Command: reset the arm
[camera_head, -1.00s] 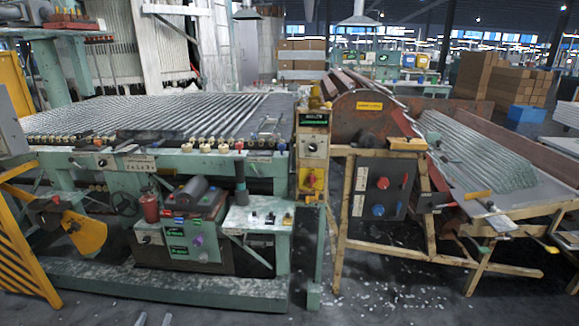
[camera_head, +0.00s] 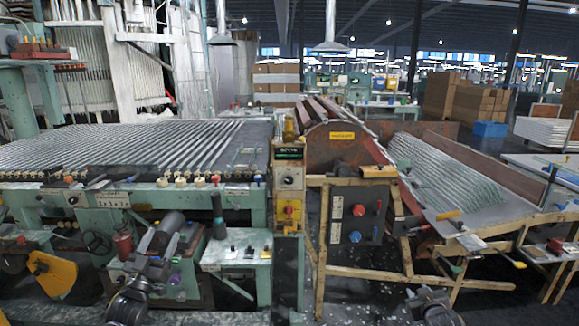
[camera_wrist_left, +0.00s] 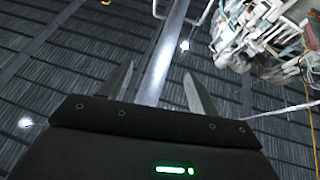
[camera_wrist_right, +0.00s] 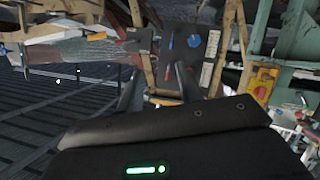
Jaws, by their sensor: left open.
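The task names no object besides the arm. My left gripper shows in the left wrist view (camera_wrist_left: 158,88) with its two grey fingers apart. A grey metal bar (camera_wrist_left: 165,50) passes behind the gap; no held object is visible. My right gripper shows in the right wrist view (camera_wrist_right: 158,86), its dark fingers apart, with nothing seen between them. In the head view, my left arm (camera_head: 130,295) is at the lower left in front of the green machine, and my right arm (camera_head: 432,305) is at the bottom edge. Their fingertips are not clear there.
A green machine (camera_head: 105,197) carries rows of glass tubes (camera_head: 150,142) at the left. A wooden-framed sloping rack (camera_head: 500,205) with tubes stands at the right. A dark control panel (camera_head: 353,218) with knobs sits between. Cardboard boxes (camera_head: 465,98) stand far behind.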

